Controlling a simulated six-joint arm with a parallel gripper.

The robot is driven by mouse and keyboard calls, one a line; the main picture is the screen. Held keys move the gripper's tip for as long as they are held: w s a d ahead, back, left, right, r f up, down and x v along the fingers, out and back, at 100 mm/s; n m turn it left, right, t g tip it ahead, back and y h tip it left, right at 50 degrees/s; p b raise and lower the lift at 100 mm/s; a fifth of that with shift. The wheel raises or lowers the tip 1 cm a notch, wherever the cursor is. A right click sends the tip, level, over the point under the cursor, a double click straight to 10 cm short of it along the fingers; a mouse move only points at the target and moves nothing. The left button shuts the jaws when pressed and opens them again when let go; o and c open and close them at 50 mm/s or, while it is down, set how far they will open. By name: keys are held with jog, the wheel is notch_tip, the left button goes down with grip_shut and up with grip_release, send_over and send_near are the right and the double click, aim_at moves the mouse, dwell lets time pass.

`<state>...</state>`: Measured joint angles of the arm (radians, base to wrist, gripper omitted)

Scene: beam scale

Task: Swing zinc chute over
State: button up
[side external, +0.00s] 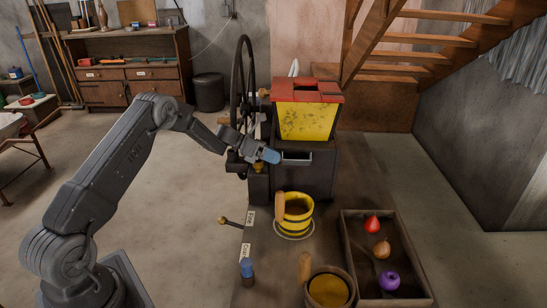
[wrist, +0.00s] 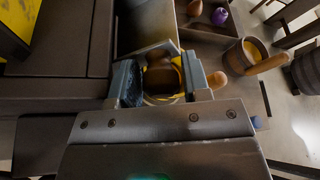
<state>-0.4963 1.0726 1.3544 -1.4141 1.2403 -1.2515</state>
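A grey metal chute (side external: 296,158), which looks like the zinc chute, sits at the front of the dark machine, under its yellow box. In the wrist view an angled grey metal edge (wrist: 150,50), likely the same chute, shows just beyond my fingers. My gripper (side external: 266,155) is at the chute's left end in the side view. In the wrist view my gripper (wrist: 162,82) has its fingers apart, with the yellow-banded pail visible through the gap. I cannot tell whether a finger touches the chute. The yellow-banded pail (side external: 297,218) stands below, in front of the machine.
A large dark wheel (side external: 243,90) stands left of the yellow box (side external: 305,120). A wooden bucket (side external: 329,290) with yellow contents and a tray (side external: 348,248) holding red, tan and purple items are at the front right. A knobbed lever (side external: 232,222) and a blue-topped peg (side external: 247,268) are at the left edge.

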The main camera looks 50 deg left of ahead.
jog(key=shift+o, duration=1.3)
jog(key=shift+s+f, duration=0.1)
jog(key=shift+s+d+f+m+t+y, duration=0.3)
jog(key=shift+d+f+m+y, duration=0.1)
jog(key=shift+m, duration=0.4)
jog(key=v, duration=1.4)
jog(key=s+d+r+m+g+y, duration=0.1)
jog(key=s+d+r+m+g, duration=0.1)
jog(key=s+d+r+m, duration=0.2)
jog(key=s+d+r+m+g+y, duration=0.2)
jog(key=s+d+r+m, duration=0.2)
jog(key=d+m, duration=0.3)
jog(key=s+d+r+m+g+y, duration=0.1)
jog(key=s+d+r+m, duration=0.4)
jog(key=d, duration=0.6)
jog(key=shift+s+d+m+g+y, duration=0.2)
jog(key=shift+d+m+g+y, duration=0.15)
jog(key=shift+m, duration=0.25)
